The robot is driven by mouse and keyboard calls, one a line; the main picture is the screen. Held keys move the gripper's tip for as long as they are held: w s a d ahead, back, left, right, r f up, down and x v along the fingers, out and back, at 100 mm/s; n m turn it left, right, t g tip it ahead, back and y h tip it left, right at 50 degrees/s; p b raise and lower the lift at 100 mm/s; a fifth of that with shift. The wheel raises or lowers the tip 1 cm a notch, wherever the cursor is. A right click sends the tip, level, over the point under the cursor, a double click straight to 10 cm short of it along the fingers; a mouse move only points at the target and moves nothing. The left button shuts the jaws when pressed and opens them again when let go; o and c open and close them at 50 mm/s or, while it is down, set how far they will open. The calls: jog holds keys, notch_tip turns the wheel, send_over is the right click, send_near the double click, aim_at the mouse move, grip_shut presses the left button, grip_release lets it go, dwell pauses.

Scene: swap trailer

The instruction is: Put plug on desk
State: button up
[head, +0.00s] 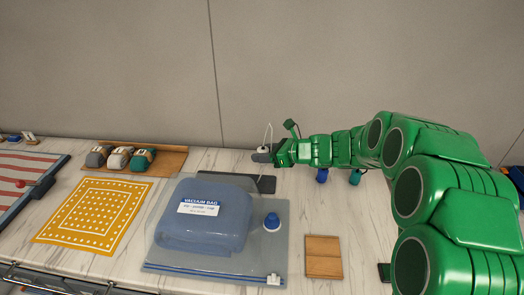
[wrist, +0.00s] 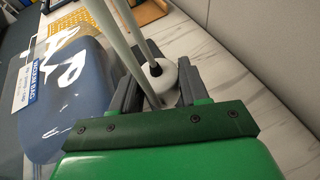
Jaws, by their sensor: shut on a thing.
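My gripper (head: 264,156) is shut on a small white round plug with a dark centre (wrist: 163,72), held between its grey fingers in the wrist view. A thin white cord rises from the plug (head: 263,149) in the head view, and pale cord lengths cross the wrist view. The gripper is above the back of the white marbled desk (head: 130,262), near a dark flat slab (head: 266,185). The plug's underside is hidden by the fingers.
A blue vacuum bag (head: 205,232) with a blue-capped valve (head: 272,222) lies at front centre. A wooden block (head: 323,257) is to its right. A yellow patterned cloth (head: 92,215) and a wooden tray (head: 170,162) with small rounded items lie left. The wall is close behind.

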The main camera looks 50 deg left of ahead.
jog(key=shift+s+d+r, duration=0.3)
jog(key=shift+d, duration=0.25)
jog(key=shift+s+d+r, duration=0.25)
jog(key=shift+s+d, duration=0.05)
jog(key=shift+d, duration=0.25)
